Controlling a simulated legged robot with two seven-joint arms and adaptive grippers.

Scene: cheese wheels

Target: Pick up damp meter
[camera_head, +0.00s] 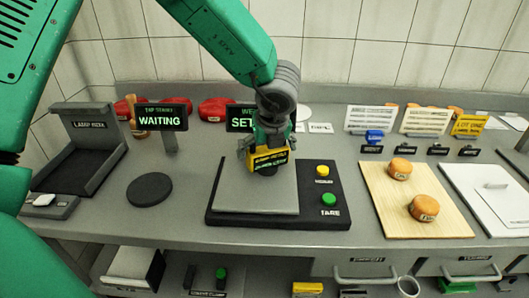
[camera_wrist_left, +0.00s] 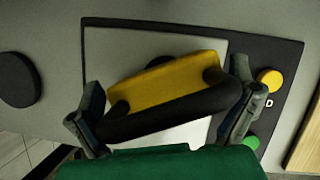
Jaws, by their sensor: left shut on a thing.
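The damp meter (camera_head: 268,158) is a yellow and black device. My left gripper (camera_head: 266,150) is shut on it over the grey plate (camera_head: 232,188) of the black scale. In the left wrist view, the damp meter (camera_wrist_left: 170,88) lies slantwise between the two fingers of the left gripper (camera_wrist_left: 165,112). I cannot tell whether its underside touches the plate. My right gripper is in neither view.
The scale has a yellow button (camera_head: 322,170) and a green button (camera_head: 329,199). A black disc (camera_head: 150,190) lies to the left. A wooden board (camera_head: 440,228) with two orange cheese wheels is to the right. Display signs (camera_head: 160,118) stand behind.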

